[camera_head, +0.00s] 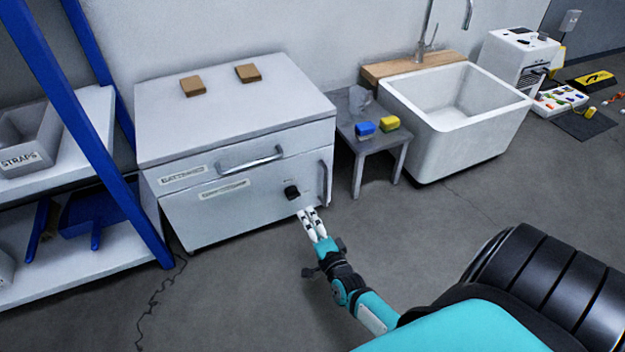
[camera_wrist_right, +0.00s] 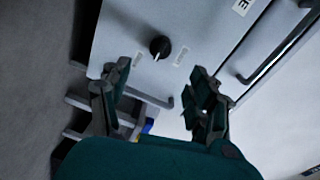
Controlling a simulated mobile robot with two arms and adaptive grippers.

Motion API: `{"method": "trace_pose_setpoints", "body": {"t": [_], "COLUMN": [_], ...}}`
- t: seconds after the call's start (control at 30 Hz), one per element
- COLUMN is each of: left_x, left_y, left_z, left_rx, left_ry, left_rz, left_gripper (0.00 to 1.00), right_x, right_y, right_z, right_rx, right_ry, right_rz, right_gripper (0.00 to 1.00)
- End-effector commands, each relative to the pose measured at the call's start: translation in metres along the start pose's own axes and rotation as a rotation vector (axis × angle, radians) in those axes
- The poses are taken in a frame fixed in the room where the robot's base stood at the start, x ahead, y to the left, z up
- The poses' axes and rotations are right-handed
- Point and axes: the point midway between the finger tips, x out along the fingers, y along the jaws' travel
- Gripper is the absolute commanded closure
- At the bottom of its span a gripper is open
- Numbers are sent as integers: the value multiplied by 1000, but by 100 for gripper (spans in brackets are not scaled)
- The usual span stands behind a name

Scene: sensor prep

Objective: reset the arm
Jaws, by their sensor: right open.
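My right arm reaches forward from the lower right in the head view. Its right gripper (camera_head: 308,215) is in front of the lower part of a white cabinet, just below a black knob (camera_head: 291,192). In the right wrist view the right gripper (camera_wrist_right: 160,90) has its two fingers spread apart with nothing between them. The black knob (camera_wrist_right: 159,47) shows beyond the fingers there, apart from them. My left gripper is not in either view.
The white cabinet (camera_head: 240,150) has a drawer handle and two wooden blocks on top. A small grey table (camera_head: 362,142) with blue and yellow items and a white sink (camera_head: 465,135) stand to its right. A blue-post shelf (camera_head: 62,90) is at left. Floor is open in front.

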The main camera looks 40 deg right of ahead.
Motion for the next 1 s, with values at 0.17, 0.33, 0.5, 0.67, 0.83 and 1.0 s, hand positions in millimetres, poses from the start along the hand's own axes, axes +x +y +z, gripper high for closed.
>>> {"method": "trace_pose_setpoints", "body": {"t": [0.17,0.33,0.5,0.67,0.83,1.0], "left_x": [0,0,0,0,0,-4], "left_y": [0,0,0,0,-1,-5], "left_z": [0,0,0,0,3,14], "left_rx": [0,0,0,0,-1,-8], "left_ry": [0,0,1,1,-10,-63], "left_rz": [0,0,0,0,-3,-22], "left_gripper": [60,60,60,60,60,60], "right_x": [-13,-14,-14,-14,-13,-16], "right_y": [0,-1,0,0,-17,-107], "right_z": [0,0,0,0,3,22], "right_rx": [0,0,0,0,-22,-162], "right_ry": [1,1,1,1,-5,-19], "right_rz": [-1,-1,-1,-1,-30,-205], "right_gripper": [39,39,39,39,39,39]}}
